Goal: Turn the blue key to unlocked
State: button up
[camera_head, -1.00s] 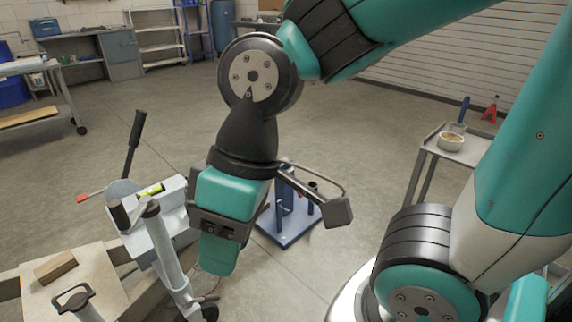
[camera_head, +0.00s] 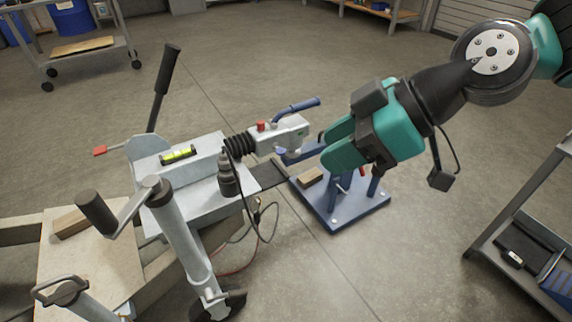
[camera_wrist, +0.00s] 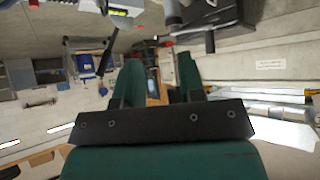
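The grey trailer coupling (camera_head: 292,132) points right from the frame behind a black rubber bellows (camera_head: 240,146). It has a blue handle (camera_head: 298,105) on top, a red button (camera_head: 261,126) and a small blue piece (camera_head: 281,153) low on its near side. This piece may be the blue key, but it is too small to tell its turn position. My gripper (camera_head: 324,146) is just right of the coupling, apart from the small blue piece. Its two teal fingers are apart and nothing shows between them. The fingers also show spread in the wrist view (camera_wrist: 160,78).
A blue stand (camera_head: 345,212) with a wooden block (camera_head: 310,177) is below my gripper. The jockey wheel post (camera_head: 180,235), crank and tall handbrake lever (camera_head: 165,80) stand left. A grey cart (camera_head: 520,200) is at right.

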jog(key=w+a+f+n+t+y+b, duration=0.1)
jog(key=w+a+f+n+y+b, duration=0.15)
jog(key=w+f, duration=0.2)
jog(key=w+a+f+n+t+y+b, duration=0.1)
jog(key=w+a+f+n+b, duration=0.15)
jog(key=f, duration=0.25)
jog(key=n+t+h+b, duration=0.35)
jog(key=t+b, duration=0.45)
jog(key=t, duration=0.4)
send_near(282, 152)
jog(key=shift+y, duration=0.4)
jog(key=x, duration=0.3)
jog(key=p+x, duration=0.1)
jog(key=x, duration=0.2)
jog(key=f+x, duration=0.1)
jog(key=x, duration=0.2)
jog(key=shift+w+a+p, duration=0.1)
jog(key=shift+w+p, duration=0.2)
jog(key=shift+w, duration=0.1)
jog(key=shift+w+a+r, duration=0.1)
jog(key=shift+w+a, duration=0.15)
jog(key=shift+w, duration=0.2)
grip_shut()
